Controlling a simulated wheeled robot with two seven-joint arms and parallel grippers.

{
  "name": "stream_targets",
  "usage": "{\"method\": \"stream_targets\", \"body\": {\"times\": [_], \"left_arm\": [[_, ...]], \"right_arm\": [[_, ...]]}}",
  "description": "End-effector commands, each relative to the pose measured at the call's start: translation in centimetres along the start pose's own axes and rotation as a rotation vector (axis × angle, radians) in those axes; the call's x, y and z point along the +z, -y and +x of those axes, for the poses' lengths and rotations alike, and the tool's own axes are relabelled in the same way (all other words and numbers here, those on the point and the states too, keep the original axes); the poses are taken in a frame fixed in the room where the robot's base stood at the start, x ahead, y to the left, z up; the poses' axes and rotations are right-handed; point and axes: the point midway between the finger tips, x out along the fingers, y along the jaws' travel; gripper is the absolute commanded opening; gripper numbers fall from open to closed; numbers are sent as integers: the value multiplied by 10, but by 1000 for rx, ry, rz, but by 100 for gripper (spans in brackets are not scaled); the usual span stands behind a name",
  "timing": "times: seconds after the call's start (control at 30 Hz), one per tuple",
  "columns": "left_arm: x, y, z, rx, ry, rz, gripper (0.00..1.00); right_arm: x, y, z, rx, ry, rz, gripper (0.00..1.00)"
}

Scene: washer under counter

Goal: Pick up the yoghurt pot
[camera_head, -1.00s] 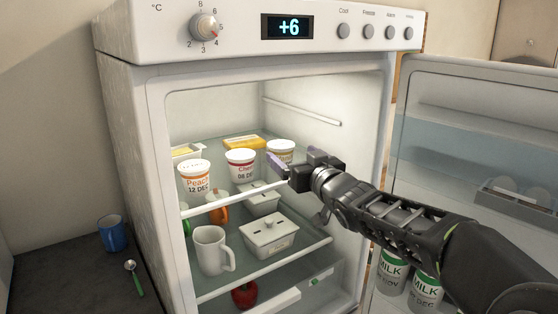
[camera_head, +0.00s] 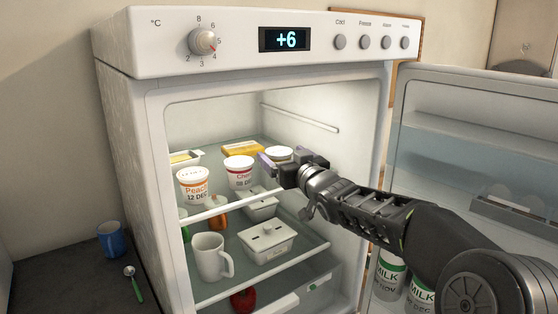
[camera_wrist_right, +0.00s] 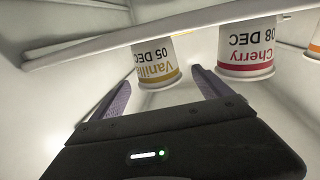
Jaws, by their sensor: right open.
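Three yoghurt pots stand on the top fridge shelf: Peach (camera_head: 192,184) at the left, Cherry (camera_head: 239,174) in the middle and Vanilla (camera_head: 278,153) at the right. My right gripper (camera_head: 276,165) is open in front of the Vanilla pot and hides most of its lower part. The right wrist view appears upside down. There the Vanilla pot (camera_wrist_right: 156,64) lies ahead, between the lines of the two purple fingers (camera_wrist_right: 161,78), with no clear contact. The Cherry pot (camera_wrist_right: 246,50) is just beside the right finger in that view. My left gripper is out of view.
A yellow pack (camera_head: 243,148) and a butter dish (camera_head: 184,158) sit behind the pots. Below are a white mug (camera_head: 208,258) and a lidded box (camera_head: 266,240). The fridge door (camera_head: 470,145) stands open at the right, with milk bottles (camera_head: 390,277).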

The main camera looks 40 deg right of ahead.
Motion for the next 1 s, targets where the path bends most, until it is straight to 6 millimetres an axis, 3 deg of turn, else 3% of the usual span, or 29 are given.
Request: {"method": "stream_targets", "body": {"times": [0.2, 0.83, 1.0], "left_arm": [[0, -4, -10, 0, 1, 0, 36], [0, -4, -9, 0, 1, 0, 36], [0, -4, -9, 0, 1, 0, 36]], "right_arm": [[-1, 0, 28, 1, 2, 0, 88], [-1, 0, 29, 1, 0, 0, 88], [-1, 0, 29, 1, 0, 0, 74]]}}
